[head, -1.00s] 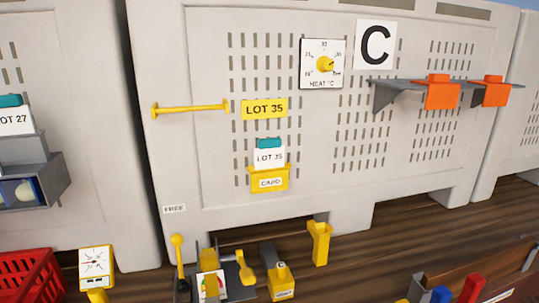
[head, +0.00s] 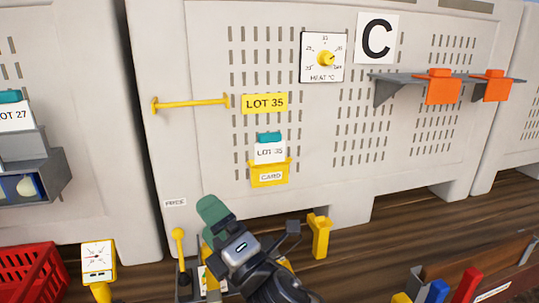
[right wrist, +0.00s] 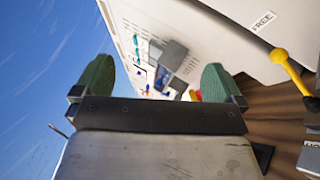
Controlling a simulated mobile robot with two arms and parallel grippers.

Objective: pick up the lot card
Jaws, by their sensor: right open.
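The lot card (head: 270,153) is white with a teal top tab and the print "LOT 35". It stands upright in a yellow holder marked "CARD" (head: 270,174) on the front of the light grey cabinet (head: 330,190). My right gripper (head: 212,209) is below and left of the card, apart from it. In the right wrist view its two green fingers (right wrist: 156,85) are wide apart with nothing between them. The card cannot be made out in that view. My left gripper is not in view.
A yellow bar handle (head: 190,103) sticks out at the cabinet's left. A shelf with orange clips (head: 443,88) juts out at right. Yellow tools (head: 319,236) stand below, partly behind my right arm. A red crate (head: 30,275) and a gauge (head: 98,262) are at lower left.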

